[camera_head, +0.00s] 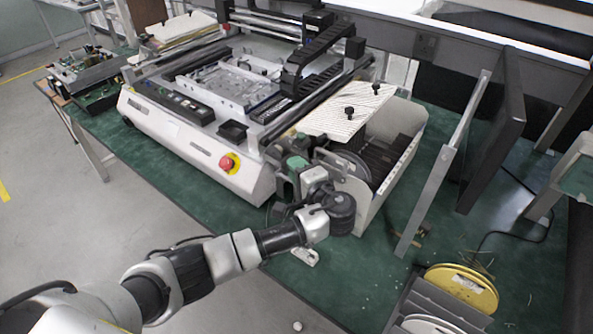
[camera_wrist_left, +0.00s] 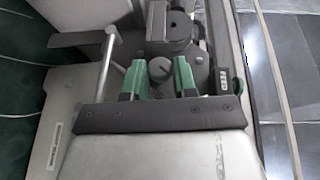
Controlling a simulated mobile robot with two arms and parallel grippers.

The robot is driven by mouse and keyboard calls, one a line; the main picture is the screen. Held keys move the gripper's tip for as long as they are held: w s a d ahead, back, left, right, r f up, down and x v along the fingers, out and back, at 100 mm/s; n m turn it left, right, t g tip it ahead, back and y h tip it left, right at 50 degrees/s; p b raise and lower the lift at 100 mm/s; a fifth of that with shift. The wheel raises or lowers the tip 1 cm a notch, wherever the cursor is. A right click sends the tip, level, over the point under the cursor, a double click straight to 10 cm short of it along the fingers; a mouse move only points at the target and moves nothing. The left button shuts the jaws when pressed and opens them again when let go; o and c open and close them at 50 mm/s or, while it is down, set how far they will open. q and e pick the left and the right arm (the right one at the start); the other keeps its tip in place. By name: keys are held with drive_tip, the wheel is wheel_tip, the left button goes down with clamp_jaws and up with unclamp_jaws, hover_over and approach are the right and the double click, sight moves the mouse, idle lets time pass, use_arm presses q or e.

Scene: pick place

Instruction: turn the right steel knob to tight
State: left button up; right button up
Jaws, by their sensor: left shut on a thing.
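A round grey steel knob (camera_wrist_left: 160,69) with a dark mark on its face shows in the left wrist view, on a machine part. My left gripper (camera_wrist_left: 160,80) has its two green fingers on either side of this knob and is shut on it. In the head view my left arm reaches in from the lower left, and its gripper (camera_head: 291,178) is at the right front end of the white machine (camera_head: 190,150). The knob is hidden there behind the gripper and wrist. My right gripper is in neither view.
A red emergency button (camera_head: 229,163) is on the machine's front, left of my gripper. A white bin with dark slots (camera_head: 385,180) stands just right of my wrist. A grey metal strut (camera_head: 430,195) and yellow spool (camera_head: 462,287) are farther right. The green bench top shows in front.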

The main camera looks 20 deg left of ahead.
use_arm(q)
drive_tip(key=shift+f+t+y, duration=0.1)
drive_tip(key=shift+t+y, duration=0.2)
drive_tip(key=shift+y, duration=0.1)
drive_tip(key=o, duration=0.6)
drive_tip(key=b+v, duration=0.2)
drive_tip(key=v, duration=0.8)
drive_tip(key=shift+s+d, duration=0.3)
